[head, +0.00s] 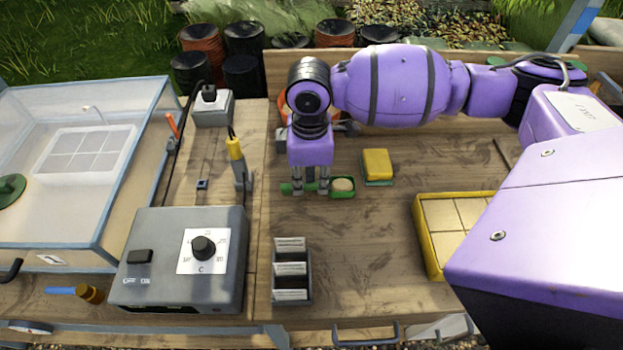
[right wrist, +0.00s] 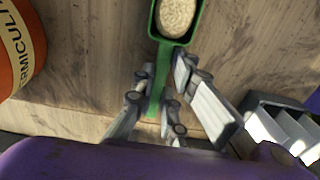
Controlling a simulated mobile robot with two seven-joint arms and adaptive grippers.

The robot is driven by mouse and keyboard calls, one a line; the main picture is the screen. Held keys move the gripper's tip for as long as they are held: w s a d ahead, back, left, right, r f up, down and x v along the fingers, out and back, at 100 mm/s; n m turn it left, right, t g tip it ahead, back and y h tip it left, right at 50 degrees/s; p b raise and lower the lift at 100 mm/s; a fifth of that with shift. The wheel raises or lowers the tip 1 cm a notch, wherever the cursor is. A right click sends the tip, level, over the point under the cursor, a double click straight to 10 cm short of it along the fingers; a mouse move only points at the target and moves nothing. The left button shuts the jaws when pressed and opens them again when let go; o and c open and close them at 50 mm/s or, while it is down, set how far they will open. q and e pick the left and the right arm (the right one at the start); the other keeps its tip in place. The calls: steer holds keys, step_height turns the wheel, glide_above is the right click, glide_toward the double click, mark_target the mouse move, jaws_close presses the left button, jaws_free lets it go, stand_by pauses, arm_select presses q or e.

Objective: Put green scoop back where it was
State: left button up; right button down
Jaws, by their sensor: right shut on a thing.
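The green scoop (head: 343,194) is at the middle of the bench with a beige load in its bowl. Its handle points left in the head view. My right gripper (head: 311,190) points down and is shut on the handle. In the right wrist view the fingers (right wrist: 160,92) close around the handle, and the scoop's bowl (right wrist: 200,30) holds pale grains. I cannot tell whether the scoop touches the bench. An orange tub (right wrist: 14,50) lettered "VERMICULI…" is at the left of the wrist view; in the head view it is mostly hidden behind my right arm. My left gripper is not in view.
A yellow sponge-like block (head: 377,164) lies right of the scoop. A grey rack of labels (head: 274,296) stands in front, and a yellow-rimmed tray (head: 419,232) is at right. A grey control box (head: 150,285) and a clear-lidded case (head: 120,170) are at left. Bare wood lies in between.

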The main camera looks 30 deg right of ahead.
mark_target(310, 185)
steer(key=shift+f, duration=0.35)
steer(key=c, duration=1.9)
jaws_free()
steer(key=shift+c, duration=0.2)
steer(key=shift+o, duration=0.9)
steer(key=shift+r, duration=0.1)
step_height(310, 185, up, 12)
steer(key=p, duration=0.1)
steer(key=shift+r, duration=0.1)
